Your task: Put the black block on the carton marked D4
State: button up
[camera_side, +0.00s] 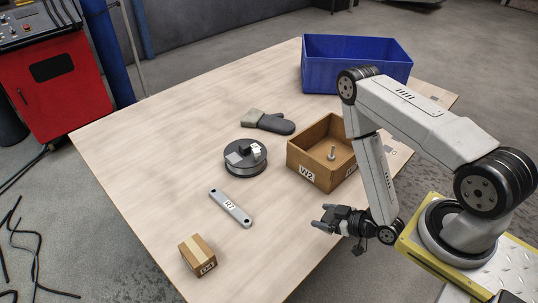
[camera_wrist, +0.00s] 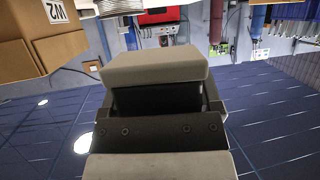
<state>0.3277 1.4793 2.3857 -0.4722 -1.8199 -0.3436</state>
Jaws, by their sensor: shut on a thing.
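My gripper (camera_side: 321,217) is low near the table's front right edge, with its fingers pointing left. In the wrist view, a dark thing, apparently the black block (camera_wrist: 155,99), shows between the pale finger pads, and the jaws are shut on it. In the side view the block is too small to make out clearly. A small brown carton (camera_side: 191,250) with a pale tape strip stands at the near left of the table. Its white label is too small to read surely as D4. My gripper is well to its right, apart from it.
An open box marked W2 (camera_side: 306,160) with a bolt inside stands behind my gripper; it also shows in the wrist view (camera_wrist: 25,60). A blue bin (camera_side: 345,75) stands at the back.

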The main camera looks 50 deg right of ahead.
jog(key=w+a+r+n+g+y, duration=0.1)
jog(key=w+a+r+n+y, duration=0.1)
jog(key=a, duration=0.6)
jog(key=w+a+r+n+g+y, duration=0.1)
jog(key=w+a+r+n+y, duration=0.1)
jog(key=a+r, duration=0.3)
jog(key=w+a+r+n+g+y, duration=0.1)
jog(key=w+a+r+n+y, duration=0.2)
jog(key=a, duration=0.8)
jog(key=shift+w+r+g, duration=0.2)
jog(key=shift+w+g, duration=0.1)
jog(key=shift+w, duration=0.5)
jog(key=shift+w+a, duration=0.1)
jog(key=shift+a, duration=0.05)
send_over(191, 250)
jog(key=f, duration=0.5)
jog(key=s+f, duration=0.1)
jog(key=f, duration=0.2)
jog(key=shift+d+f, duration=0.2)
jog(key=shift+d, duration=0.05)
jog(key=shift+w+a+f, duration=0.2)
jog(key=shift+w+f, duration=0.25)
jog(key=shift+w, duration=0.05)
jog(key=shift+f, duration=0.15)
